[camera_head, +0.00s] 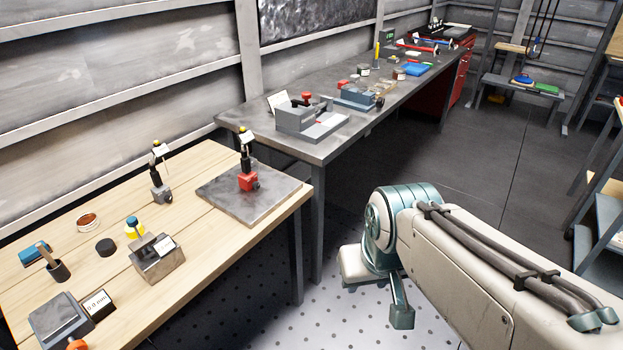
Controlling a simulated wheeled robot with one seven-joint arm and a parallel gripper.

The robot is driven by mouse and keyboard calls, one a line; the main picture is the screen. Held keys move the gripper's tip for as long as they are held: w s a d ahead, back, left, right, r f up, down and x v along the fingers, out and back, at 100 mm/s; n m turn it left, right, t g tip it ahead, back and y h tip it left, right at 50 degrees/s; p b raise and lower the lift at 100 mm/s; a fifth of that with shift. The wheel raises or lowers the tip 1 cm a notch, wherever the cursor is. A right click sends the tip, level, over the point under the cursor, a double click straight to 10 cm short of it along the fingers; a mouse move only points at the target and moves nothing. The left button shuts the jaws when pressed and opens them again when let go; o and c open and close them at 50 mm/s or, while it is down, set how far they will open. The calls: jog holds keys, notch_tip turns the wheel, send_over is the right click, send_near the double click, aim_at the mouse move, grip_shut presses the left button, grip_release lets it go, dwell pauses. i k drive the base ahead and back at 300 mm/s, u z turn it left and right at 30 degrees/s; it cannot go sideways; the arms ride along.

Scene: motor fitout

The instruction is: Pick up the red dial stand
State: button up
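The red dial stand (248,181) stands upright on a dark grey plate (228,207) at the right end of the wooden bench. It has a red base block, a black post and a small pale dial with a yellow top. My arm comes in from the lower right, and its end (399,312) hangs over the floor to the right of the bench, well apart from the dial stand. The fingertips do not show clearly, so I cannot tell whether my gripper is open.
A similar dial stand with a grey base (161,190) stands left of the plate. The wooden bench (195,235) also holds a metal block (157,262), a black puck (105,247) and a scale-like box (60,322). A long grey bench (318,150) with fixtures adjoins behind.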

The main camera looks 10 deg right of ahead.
aim_at(247, 178)
jog(key=u, duration=0.05)
jog(key=k, duration=0.25)
jog(key=z, duration=1.1)
jog(key=i, duration=1.5)
jog(key=u, duration=0.65)
jog(key=i, duration=0.95)
jog(key=u, duration=1.5)
jog(key=i, duration=0.5)
jog(key=u, duration=0.45)
